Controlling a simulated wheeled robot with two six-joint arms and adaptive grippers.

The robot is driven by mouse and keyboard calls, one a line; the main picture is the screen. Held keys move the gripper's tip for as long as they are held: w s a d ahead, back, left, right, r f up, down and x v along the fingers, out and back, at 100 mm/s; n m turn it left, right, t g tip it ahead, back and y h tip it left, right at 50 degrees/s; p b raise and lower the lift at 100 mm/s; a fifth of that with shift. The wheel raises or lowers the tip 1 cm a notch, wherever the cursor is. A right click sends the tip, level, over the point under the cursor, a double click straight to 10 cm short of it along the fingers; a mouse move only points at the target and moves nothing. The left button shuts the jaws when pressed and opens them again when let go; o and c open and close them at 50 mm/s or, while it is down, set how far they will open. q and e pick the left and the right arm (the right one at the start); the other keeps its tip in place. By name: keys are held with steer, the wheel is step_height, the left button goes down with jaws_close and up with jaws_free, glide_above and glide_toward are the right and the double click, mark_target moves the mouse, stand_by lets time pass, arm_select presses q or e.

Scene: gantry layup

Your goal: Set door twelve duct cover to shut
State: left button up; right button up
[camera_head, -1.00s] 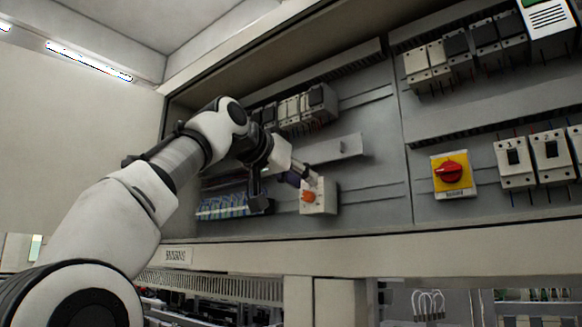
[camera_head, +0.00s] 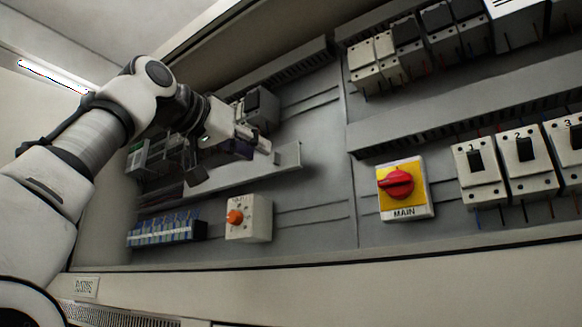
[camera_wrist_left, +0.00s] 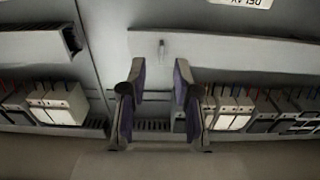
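A plain grey strip that looks like the duct cover (camera_head: 220,177) runs along the back panel in the head view, above the orange knob. It also shows in the left wrist view as a pale strip (camera_wrist_left: 235,51) with a small peg (camera_wrist_left: 161,45) on it. I cannot tell from its face how far open it is. My left gripper (camera_head: 268,150) is in front of the strip's right part and hides some of it. In the left wrist view its two fingers (camera_wrist_left: 161,73) are apart with nothing between them, and the peg lies beyond the gap. My right gripper is not in view.
Below the strip are a box with an orange knob (camera_head: 236,217) and a blue terminal row (camera_head: 165,229). To the right are a red rotary MAIN switch (camera_head: 398,185) and numbered breakers (camera_head: 478,173). More breakers (camera_head: 376,62) stand above. The cabinet's front ledge (camera_head: 330,278) runs below.

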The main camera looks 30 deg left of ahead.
mark_target(274, 158)
arm_select(q)
steer(key=w+p, duration=0.1)
steer(key=w, duration=0.1)
steer(key=w+p, duration=0.1)
steer(key=w, duration=0.1)
steer(key=w+p, duration=0.1)
steer(key=w, duration=0.1)
steer(key=shift+d+r+p, duration=0.15)
steer(key=shift+d+p, duration=0.15)
steer(key=shift+p, duration=0.05)
steer(key=shift+s+a, duration=0.3)
steer(key=shift+s, duration=0.3)
steer(key=shift+c, duration=1)
steer(key=shift+w+d, duration=0.15)
steer(key=shift+w, duration=0.05)
jaws_close()
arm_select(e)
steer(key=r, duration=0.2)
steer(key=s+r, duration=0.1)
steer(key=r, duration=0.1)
